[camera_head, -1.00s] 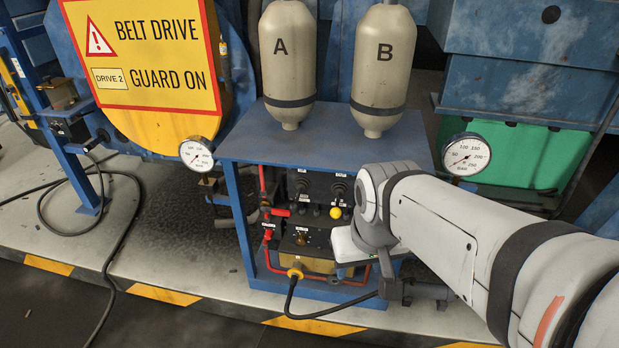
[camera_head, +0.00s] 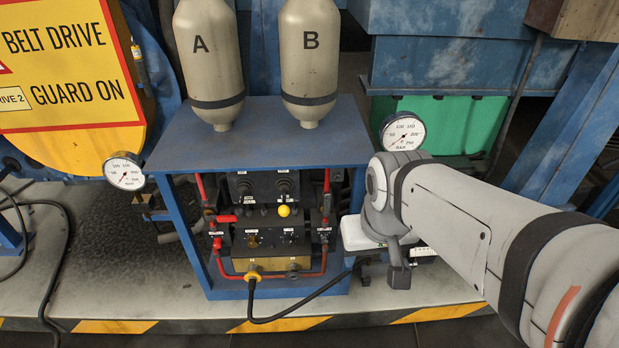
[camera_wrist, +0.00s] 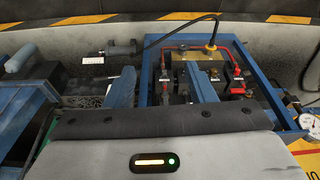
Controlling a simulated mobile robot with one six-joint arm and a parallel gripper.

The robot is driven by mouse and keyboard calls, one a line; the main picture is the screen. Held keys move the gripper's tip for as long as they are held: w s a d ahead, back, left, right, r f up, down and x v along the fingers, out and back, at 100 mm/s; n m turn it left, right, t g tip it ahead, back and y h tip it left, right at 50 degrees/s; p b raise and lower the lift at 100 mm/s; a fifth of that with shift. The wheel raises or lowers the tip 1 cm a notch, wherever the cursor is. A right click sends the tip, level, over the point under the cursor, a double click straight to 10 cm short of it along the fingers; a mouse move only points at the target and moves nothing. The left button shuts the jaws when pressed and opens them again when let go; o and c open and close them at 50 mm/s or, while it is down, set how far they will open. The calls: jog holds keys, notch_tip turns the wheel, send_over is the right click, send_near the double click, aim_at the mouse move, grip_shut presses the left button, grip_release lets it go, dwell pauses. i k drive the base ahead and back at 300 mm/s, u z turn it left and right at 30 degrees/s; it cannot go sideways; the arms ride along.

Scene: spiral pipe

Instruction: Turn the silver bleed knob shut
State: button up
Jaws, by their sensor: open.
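The silver knob (camera_head: 289,237) sits on the lower dark panel inside the blue frame. A brass knob (camera_head: 253,240) is to its left. Both are small, and I cannot tell how far the silver one is turned. My gripper (camera_head: 398,274) is beside the frame's right side, apart from the knob, and its fingers are partly hidden by my wrist. In the wrist view my gripper (camera_wrist: 163,82) shows two fingers spread with nothing between them. The panel is seen upside down beyond them, and the silver knob is not clear there.
The blue frame (camera_head: 167,225) has a flat top under tanks A (camera_head: 208,60) and B (camera_head: 310,55). Red pipes (camera_head: 325,200), a yellow ball knob (camera_head: 284,211) and a black cable (camera_head: 300,315) surround the panel. Gauges stand at left (camera_head: 125,170) and right (camera_head: 402,131). Floor is open in front.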

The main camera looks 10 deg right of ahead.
aim_at(324, 237)
jog(key=z, duration=1.4)
jog(key=k, duration=1.2)
jog(key=u, duration=1.2)
jog(key=i, duration=1)
jog(key=u, duration=0.1)
